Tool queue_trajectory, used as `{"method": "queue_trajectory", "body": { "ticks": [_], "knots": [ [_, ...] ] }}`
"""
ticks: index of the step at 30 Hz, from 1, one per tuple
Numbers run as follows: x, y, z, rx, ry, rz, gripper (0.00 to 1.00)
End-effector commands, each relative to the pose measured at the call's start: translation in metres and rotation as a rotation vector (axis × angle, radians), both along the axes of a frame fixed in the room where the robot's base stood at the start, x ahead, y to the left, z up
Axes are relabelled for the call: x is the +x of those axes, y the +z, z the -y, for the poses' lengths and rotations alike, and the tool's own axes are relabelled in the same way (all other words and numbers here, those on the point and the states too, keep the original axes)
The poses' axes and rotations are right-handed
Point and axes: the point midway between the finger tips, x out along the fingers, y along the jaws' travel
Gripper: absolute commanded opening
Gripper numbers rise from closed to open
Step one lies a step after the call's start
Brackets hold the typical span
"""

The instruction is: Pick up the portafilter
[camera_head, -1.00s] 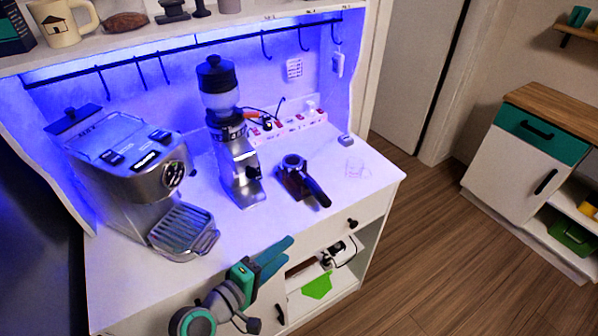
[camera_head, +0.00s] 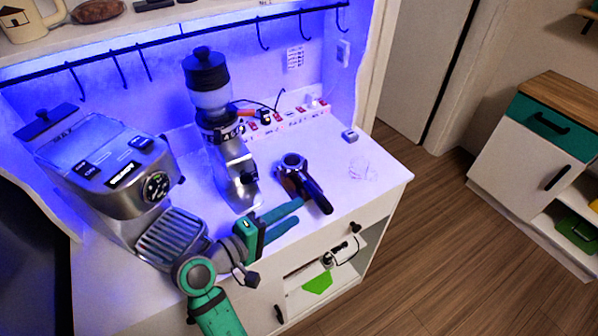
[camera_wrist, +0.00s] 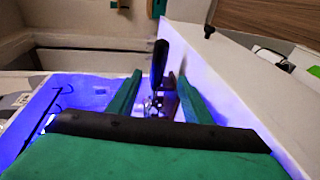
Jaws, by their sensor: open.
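The portafilter (camera_head: 314,193) lies on the white counter right of the grinder. Its metal ring end points toward the back and its dark handle toward the counter's front edge. My gripper (camera_head: 298,212) is open and empty, with its teal fingers pointing at the handle from the left and front, a little apart from it. In the wrist view the portafilter's black handle (camera_wrist: 158,62) shows upright between and past the two fingertips (camera_wrist: 160,77). Its metal part is low between the fingers and partly hidden by my gripper.
The espresso machine (camera_head: 110,165) stands at the left and the grinder (camera_head: 222,140) behind my gripper. A power strip (camera_head: 285,122) and cable lie along the back wall. The counter's right end is mostly clear. An open shelf (camera_head: 330,265) is below.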

Motion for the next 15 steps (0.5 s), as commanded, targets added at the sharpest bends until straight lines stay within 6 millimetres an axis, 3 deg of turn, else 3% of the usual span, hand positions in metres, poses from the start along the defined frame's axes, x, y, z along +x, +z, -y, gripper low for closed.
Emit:
{"method": "queue_trajectory", "body": {
  "ticks": [15],
  "knots": [
    [0.033,-0.005,0.030,0.000,-0.002,0.000,0.46]
  ]
}}
